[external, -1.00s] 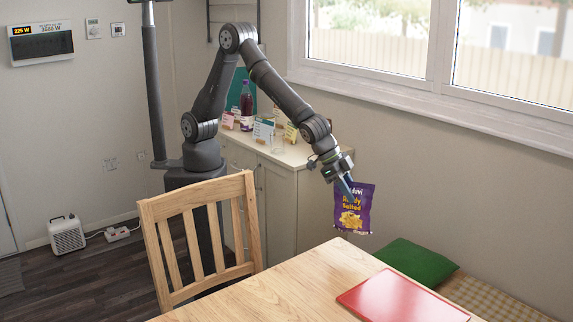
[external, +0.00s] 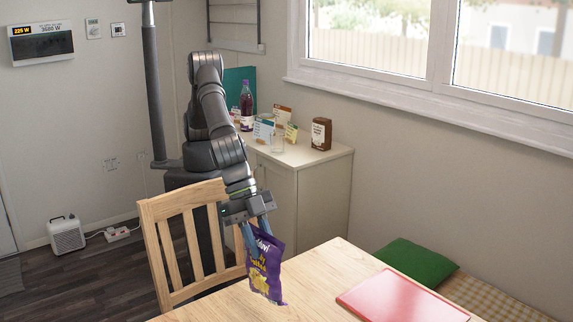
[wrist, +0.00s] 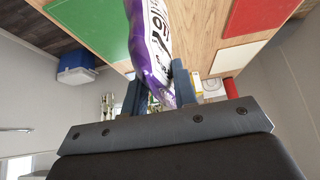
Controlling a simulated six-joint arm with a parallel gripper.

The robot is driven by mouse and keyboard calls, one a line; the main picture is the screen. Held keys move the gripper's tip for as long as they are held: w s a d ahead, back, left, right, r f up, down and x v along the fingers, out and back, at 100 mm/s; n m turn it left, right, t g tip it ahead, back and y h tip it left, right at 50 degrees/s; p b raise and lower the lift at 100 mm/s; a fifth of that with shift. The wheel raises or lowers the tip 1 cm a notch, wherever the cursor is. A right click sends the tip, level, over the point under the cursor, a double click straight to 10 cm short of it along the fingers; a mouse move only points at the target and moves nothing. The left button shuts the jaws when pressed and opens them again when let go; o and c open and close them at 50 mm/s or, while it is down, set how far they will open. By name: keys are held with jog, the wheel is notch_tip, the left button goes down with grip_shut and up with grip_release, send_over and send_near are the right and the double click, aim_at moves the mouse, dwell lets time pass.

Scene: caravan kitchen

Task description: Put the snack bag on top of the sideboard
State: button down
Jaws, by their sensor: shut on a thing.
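In the wrist view the bag (wrist: 148,40) is pinched between the fingertips (wrist: 155,88). Whether its lower end touches the table cannot be told. The sideboard (external: 322,205) is a cream cabinet against the wall behind the table. Its top (external: 335,151) carries several items, and my arm hides its left part.
A wooden chair (external: 155,212) is beside my arm. A red board (external: 400,299) lies on the table (external: 330,265). A green cushion (external: 417,263) is behind.

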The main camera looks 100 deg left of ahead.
dwell(0.3)
jog(key=w+f, duration=1)
jog(key=w, duration=0.1)
jog(key=shift+w+a+f, duration=0.3)
jog(key=shift+a, duration=0.15)
jog(key=shift+f, duration=0.1)
jog(key=c, duration=1.1)
grip_release()
jog(key=shift+f, duration=0.1)
jog(key=shift+c, duration=0.2)
